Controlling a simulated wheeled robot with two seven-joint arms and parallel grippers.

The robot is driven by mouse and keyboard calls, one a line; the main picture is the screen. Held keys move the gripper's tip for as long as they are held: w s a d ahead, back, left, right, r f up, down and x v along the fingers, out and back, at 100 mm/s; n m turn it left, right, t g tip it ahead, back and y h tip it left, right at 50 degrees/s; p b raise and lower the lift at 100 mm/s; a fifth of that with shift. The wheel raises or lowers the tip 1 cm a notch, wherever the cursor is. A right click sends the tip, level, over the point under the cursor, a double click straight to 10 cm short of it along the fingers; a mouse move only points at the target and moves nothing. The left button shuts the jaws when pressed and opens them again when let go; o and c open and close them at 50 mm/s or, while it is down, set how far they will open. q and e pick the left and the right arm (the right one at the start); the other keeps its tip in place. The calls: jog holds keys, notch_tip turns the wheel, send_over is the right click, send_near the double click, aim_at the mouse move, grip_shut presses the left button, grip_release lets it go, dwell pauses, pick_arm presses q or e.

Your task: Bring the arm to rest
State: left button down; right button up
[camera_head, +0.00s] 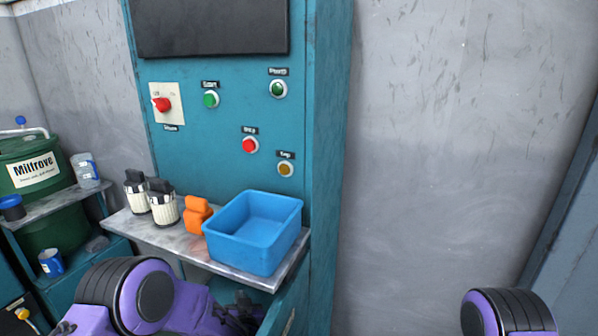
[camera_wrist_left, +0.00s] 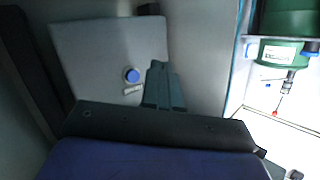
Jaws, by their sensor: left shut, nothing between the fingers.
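My left arm, purple with black joints, comes in at the bottom left of the head view. Its left gripper (camera_head: 242,306) is a dark shape low in front of the shelf, partly cut off by the picture's edge. In the left wrist view the fingers of the left gripper (camera_wrist_left: 158,70) are together with nothing between them. A purple and black part of my right arm shows at the bottom right of the head view; its gripper is out of the picture.
A shelf (camera_head: 150,232) holds a blue bin (camera_head: 254,252), an orange object (camera_head: 197,216) and two black-topped white containers. Behind it stands a teal control cabinet (camera_head: 215,165) with buttons and a red switch. A green drum (camera_head: 30,200) stands left. Bare wall lies right of the cabinet.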

pick_arm(q)
jog(key=s+a+f+n+g+h+p, duration=0.1)
jog(key=s+a+f+n+g+h, duration=0.15)
jog(key=s+f, duration=0.8)
jog(key=s+a+n+g+p, duration=0.1)
jog(key=s+a+g, duration=0.2)
jog(key=s, duration=0.7)
jog(key=s+a+n+g+p, duration=0.1)
jog(key=s+a+g, duration=0.1)
jog(key=s, duration=0.9)
jog(key=s+a+n+g+p, duration=0.1)
jog(key=s+a+g+p, duration=0.1)
jog(key=s, duration=0.8)
jog(key=shift+s+a+g+y, duration=0.25)
jog(key=shift+a+g+y, duration=0.1)
jog(key=shift+a+g, duration=0.65)
